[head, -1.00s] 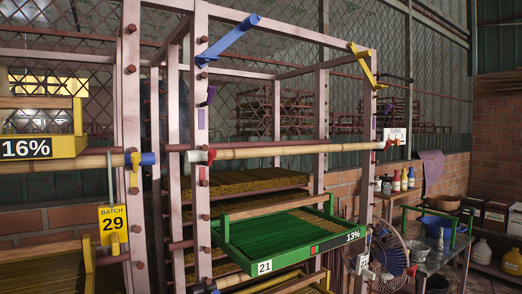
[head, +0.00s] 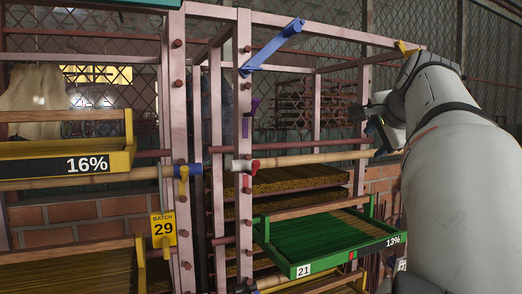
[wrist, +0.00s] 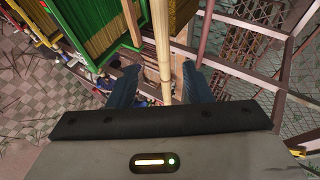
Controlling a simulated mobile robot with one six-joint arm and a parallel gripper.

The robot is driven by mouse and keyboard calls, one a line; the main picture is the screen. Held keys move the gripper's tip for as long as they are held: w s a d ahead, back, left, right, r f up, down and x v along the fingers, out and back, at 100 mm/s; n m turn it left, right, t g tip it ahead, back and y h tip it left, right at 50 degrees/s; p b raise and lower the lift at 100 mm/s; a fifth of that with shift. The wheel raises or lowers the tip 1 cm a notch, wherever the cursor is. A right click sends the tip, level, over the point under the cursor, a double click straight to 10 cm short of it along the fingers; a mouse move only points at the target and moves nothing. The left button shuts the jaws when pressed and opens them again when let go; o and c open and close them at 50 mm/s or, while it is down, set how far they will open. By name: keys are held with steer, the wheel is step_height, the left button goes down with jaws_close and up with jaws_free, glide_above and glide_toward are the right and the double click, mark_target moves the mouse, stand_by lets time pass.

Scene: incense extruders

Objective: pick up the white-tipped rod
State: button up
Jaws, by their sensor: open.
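The white-tipped rod (head: 310,159) is a long pale bamboo pole lying level across the front of the pink rack, above the green tray. Its white tip is at the left end, beside a small red peg. My gripper (head: 379,127) is at the rod's right end, partly hidden by my arm. In the wrist view, the rod (wrist: 164,50) runs lengthwise between the two dark fingers of my gripper (wrist: 160,86). The fingers are open, with a gap on both sides of the rod. I cannot tell how far below the fingertips it lies.
Another bamboo rod (head: 100,180) with a blue tip lies in line to the left. A green tray (head: 330,245) marked 21 juts out below. A yellow tray (head: 60,165) is at left. A blue bracket (head: 272,46) sticks out above. Rack posts (head: 243,110) stand close by.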

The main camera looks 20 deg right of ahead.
mark_target(363, 152)
steer(key=p+x, duration=0.2)
steer(key=x, duration=0.5)
steer(key=shift+w+d, duration=0.15)
steer(key=shift+w, duration=0.2)
steer(key=shift+s+r, duration=0.1)
jaws_close()
